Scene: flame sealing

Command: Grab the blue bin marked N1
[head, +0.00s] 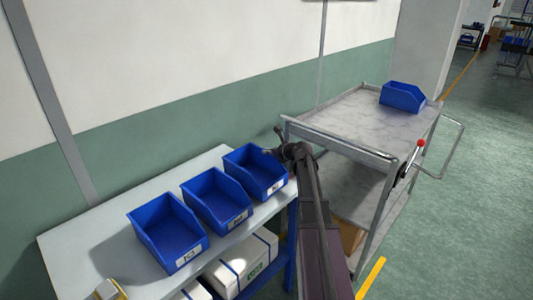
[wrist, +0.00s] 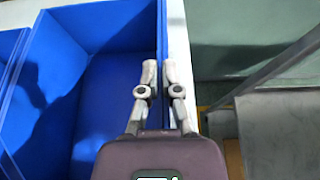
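Three blue bins stand in a row on the light table. The right bin (head: 250,168) is nearest my arm; its white label (head: 277,187) is partly hidden and too small to read. The middle bin (head: 214,198) and left bin (head: 165,230) also have front labels I cannot read surely. My gripper (head: 283,143) is at the right bin's right side. In the wrist view, my gripper (wrist: 160,75) has one finger inside and one outside that bin's right wall, closed to about the wall's thickness. The bin's inside (wrist: 105,95) looks empty.
A grey metal cart (head: 350,124) stands right of the table, with another blue bin (head: 402,97) on top. A white box (head: 242,265) is on the shelf below the table. A yellow object (head: 109,289) lies at the table's front left. The wall is behind the table.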

